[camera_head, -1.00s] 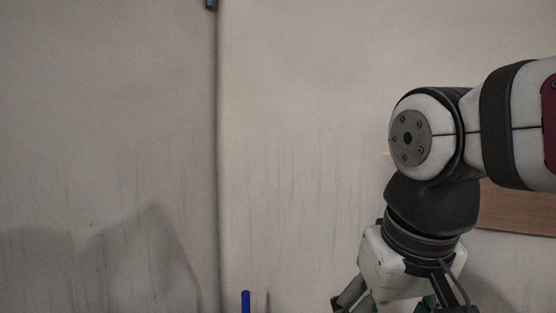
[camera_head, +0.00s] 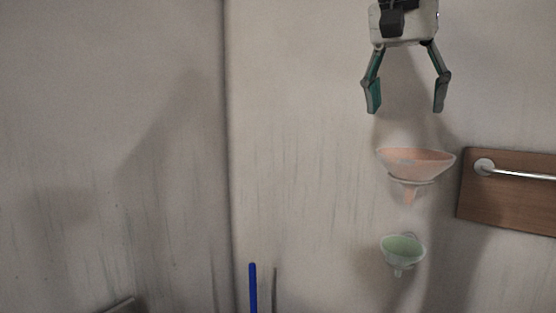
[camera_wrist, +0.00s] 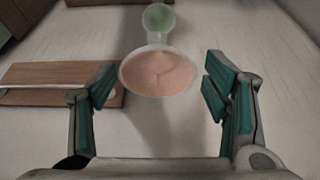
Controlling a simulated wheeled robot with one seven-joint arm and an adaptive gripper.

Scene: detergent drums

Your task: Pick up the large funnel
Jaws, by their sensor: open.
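The large funnel (camera_head: 415,162) is pale orange with a wide bowl and a short spout pointing down. It is upright against the wall in the head view. My gripper (camera_head: 406,108) is open and empty just above it, fingers pointing down, with a gap to the funnel's rim. In the wrist view the large funnel (camera_wrist: 158,74) shows its open bowl beyond and between my gripper's fingers (camera_wrist: 158,92). A smaller green funnel (camera_head: 403,249) is on the wall below the large one and also shows in the wrist view (camera_wrist: 158,18).
A wooden board (camera_head: 500,200) with a metal bar (camera_head: 520,172) is on the wall right of the large funnel; the board appears at left in the wrist view (camera_wrist: 40,75). A blue rod (camera_head: 253,288) stands at the lower middle. The wall left of the funnels is bare.

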